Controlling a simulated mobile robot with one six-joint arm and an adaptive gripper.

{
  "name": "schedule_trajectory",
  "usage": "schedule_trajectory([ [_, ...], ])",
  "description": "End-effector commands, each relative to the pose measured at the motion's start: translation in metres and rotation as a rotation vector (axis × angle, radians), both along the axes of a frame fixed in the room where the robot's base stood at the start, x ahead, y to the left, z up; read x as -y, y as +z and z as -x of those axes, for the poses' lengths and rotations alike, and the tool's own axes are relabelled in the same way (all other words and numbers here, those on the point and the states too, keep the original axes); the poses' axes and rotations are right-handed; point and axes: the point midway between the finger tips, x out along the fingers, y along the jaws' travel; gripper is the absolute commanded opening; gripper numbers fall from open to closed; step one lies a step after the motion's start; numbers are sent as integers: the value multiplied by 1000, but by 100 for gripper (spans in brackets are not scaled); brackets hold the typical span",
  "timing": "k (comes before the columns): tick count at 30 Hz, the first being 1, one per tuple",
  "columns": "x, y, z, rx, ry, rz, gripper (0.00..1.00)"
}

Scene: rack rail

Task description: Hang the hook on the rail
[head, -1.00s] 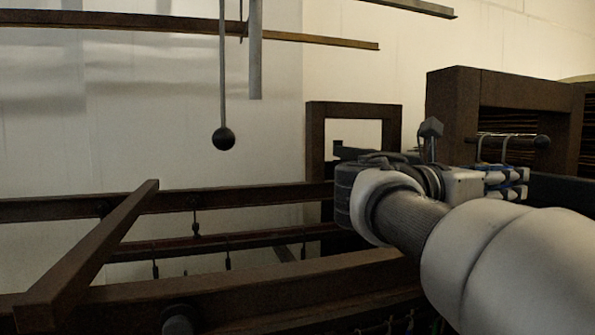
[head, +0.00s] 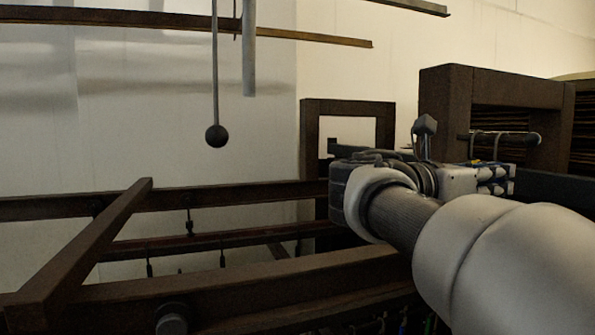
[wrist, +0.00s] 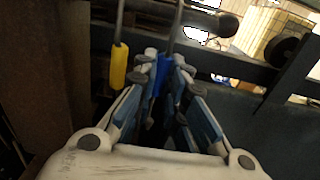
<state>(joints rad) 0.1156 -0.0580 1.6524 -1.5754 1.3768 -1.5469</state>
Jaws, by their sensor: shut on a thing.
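A hook with a blue handle (wrist: 164,74) is between the fingers of my gripper (wrist: 165,66) in the wrist view. The gripper is shut on the handle, and the hook's thin metal shank rises above the fingertips. A dark rail (wrist: 205,20) with a rounded end knob crosses the top of that view, close to the shank. Just left of the gripper hangs a second hook with a yellow handle (wrist: 119,66). In the head view, two curved hook tops show at the rail (head: 515,138), above my gripper (head: 497,178). Whether the held hook bears on the rail is unclear.
A dark wooden frame (head: 447,100) stands behind the rail. A low dark wooden rack (head: 250,288) with crossbeams fills the lower left. A rod with a black ball (head: 217,136) hangs from above. A grey beam (wrist: 205,62) runs below the rail in the wrist view.

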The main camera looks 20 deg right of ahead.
Motion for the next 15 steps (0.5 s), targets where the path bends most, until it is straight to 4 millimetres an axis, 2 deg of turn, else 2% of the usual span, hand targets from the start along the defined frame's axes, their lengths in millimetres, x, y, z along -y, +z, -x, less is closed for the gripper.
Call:
schedule_trajectory([
  [15, -1, 6, 0, 0, 0, 0, 0],
])
